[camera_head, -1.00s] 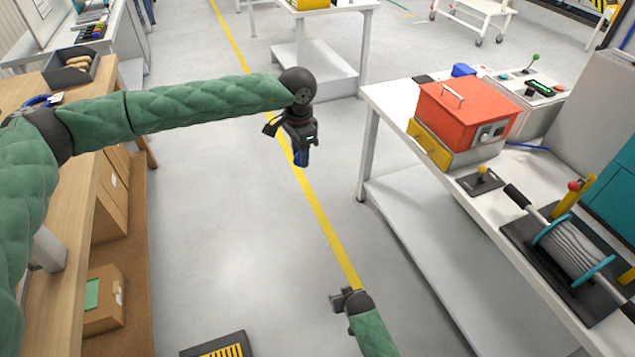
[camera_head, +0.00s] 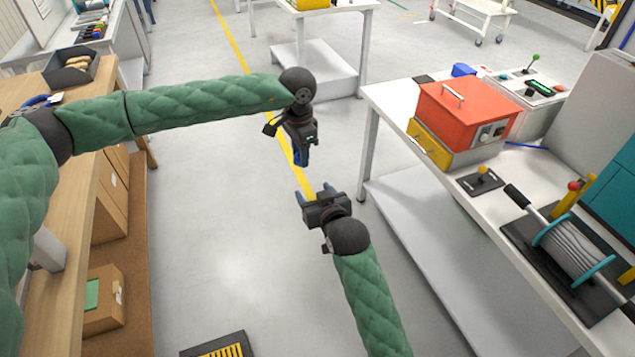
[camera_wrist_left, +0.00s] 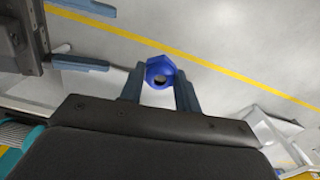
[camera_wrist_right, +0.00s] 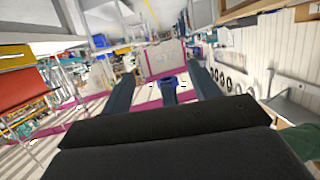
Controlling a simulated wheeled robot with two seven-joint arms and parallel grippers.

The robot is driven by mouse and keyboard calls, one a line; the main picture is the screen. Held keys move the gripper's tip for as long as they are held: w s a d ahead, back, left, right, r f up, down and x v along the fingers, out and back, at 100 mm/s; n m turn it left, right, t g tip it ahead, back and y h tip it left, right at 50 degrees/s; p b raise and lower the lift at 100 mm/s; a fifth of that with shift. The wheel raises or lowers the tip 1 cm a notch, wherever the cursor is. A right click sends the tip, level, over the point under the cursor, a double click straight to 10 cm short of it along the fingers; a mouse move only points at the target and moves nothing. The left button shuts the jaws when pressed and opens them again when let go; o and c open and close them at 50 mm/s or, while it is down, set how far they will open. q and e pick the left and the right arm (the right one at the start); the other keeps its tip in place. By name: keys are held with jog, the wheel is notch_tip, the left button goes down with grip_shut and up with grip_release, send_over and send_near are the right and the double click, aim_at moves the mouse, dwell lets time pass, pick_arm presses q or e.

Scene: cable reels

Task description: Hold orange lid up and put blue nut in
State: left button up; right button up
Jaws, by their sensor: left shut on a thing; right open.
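The orange lid (camera_head: 465,110), with a pale handle on top, sits down on a grey box on the white table at the right. My left gripper (camera_head: 301,160) hangs over the floor left of the table and is shut on the blue nut (camera_wrist_left: 160,72), which shows between its fingertips in the left wrist view. My right gripper (camera_head: 314,191) is open and empty, just below the left one in the head view. In the right wrist view a blue thing, probably the nut (camera_wrist_right: 170,80), shows beyond and between the right fingers. The box's inside is hidden.
A yellow drawer front (camera_head: 429,144) is on the box's near-left side. A small lever plate (camera_head: 481,181), a cable reel (camera_head: 573,250) and a control panel (camera_head: 540,87) share the white table (camera_head: 385,100). A wooden bench (camera_head: 80,200) stands left.

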notch_tip(320, 180, up, 6)
jog(key=s+t, duration=0.1)
jog(key=s, duration=0.1)
jog(key=x, duration=1.2)
jog(key=shift+d, duration=0.2)
jog(key=shift+w, duration=0.1)
jog(key=c, duration=1)
pick_arm(q)
jog(key=o, duration=1)
pick_arm(e)
jog(key=shift+o, duration=0.2)
